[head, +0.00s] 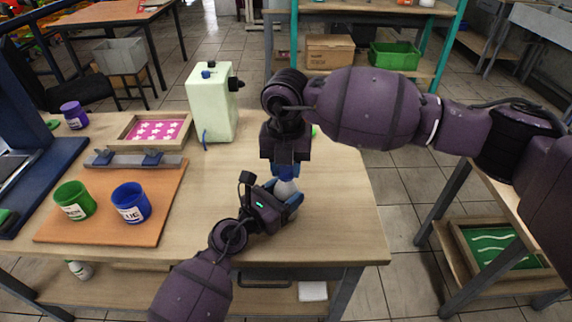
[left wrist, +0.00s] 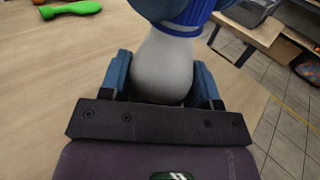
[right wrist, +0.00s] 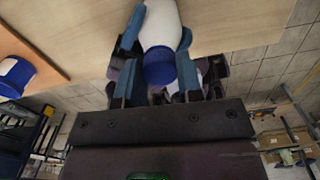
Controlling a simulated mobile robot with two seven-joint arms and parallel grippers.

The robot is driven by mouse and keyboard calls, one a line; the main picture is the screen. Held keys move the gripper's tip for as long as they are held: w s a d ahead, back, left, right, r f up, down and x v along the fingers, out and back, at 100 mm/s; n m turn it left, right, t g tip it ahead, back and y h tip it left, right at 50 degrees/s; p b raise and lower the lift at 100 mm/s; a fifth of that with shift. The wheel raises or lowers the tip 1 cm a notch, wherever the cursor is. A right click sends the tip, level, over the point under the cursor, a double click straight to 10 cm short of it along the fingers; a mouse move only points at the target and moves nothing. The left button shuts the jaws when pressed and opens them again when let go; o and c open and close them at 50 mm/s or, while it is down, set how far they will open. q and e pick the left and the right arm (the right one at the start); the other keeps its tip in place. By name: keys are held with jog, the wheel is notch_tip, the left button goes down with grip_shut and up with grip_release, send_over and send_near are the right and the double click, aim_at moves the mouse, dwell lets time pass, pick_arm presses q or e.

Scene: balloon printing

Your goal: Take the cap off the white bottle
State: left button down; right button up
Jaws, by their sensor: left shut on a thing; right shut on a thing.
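The white bottle (head: 285,188) stands near the right end of the wooden table, mostly hidden by my two grippers in the head view. My left gripper (head: 284,199) is shut on its body; the left wrist view shows the bottle (left wrist: 163,68) between both fingers. My right gripper (head: 285,172) points down from above. In the right wrist view, its fingers are shut on the blue cap (right wrist: 159,66), with the white bottle (right wrist: 162,24) beyond. The cap (left wrist: 182,28) is also at the bottle's neck in the left wrist view; I cannot tell whether it is loose.
A green balloon-shaped thing (left wrist: 70,9) lies nearby. Blue (head: 131,203) and green (head: 75,201) jars stand on an orange board (head: 100,228) at left. The table's right front corner is clear.

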jog(key=n, duration=0.4)
jog(key=shift+n, duration=0.3)
jog(key=n, duration=0.9)
jog(key=shift+n, duration=0.4)
jog(key=n, duration=0.8)
jog(key=shift+n, duration=0.3)
jog(key=n, duration=0.5)
jog(key=shift+n, duration=0.3)
jog(key=n, duration=0.8)
